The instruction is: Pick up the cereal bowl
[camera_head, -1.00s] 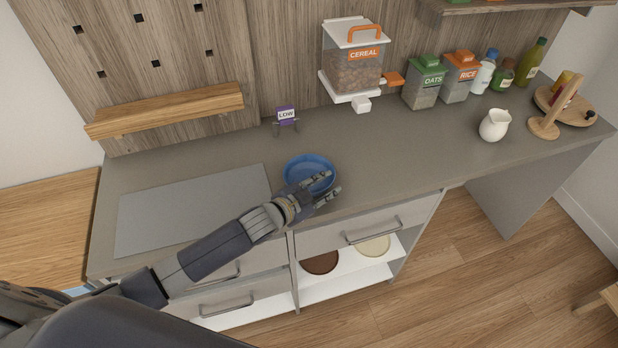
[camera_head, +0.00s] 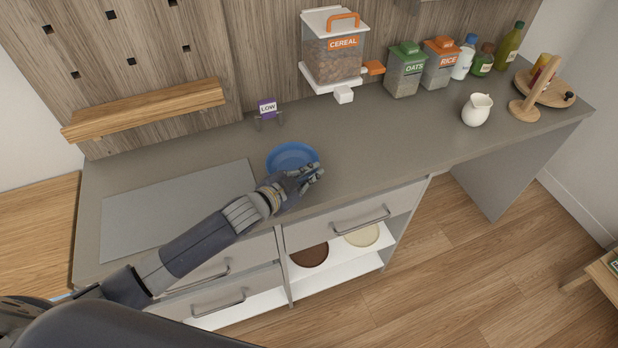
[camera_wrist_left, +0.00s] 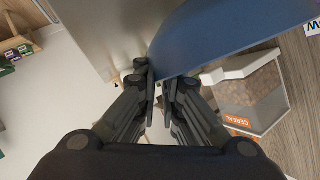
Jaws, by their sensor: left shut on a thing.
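I cannot tell whether the bowl is clear of the counter. My right gripper is not in view.
The cereal dispenser (camera_head: 333,60) stands behind the bowl, with oats (camera_head: 404,72) and rice (camera_head: 440,65) containers to its right. A white jug (camera_head: 477,109) stands farther right. The counter between bowl and jug is clear.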

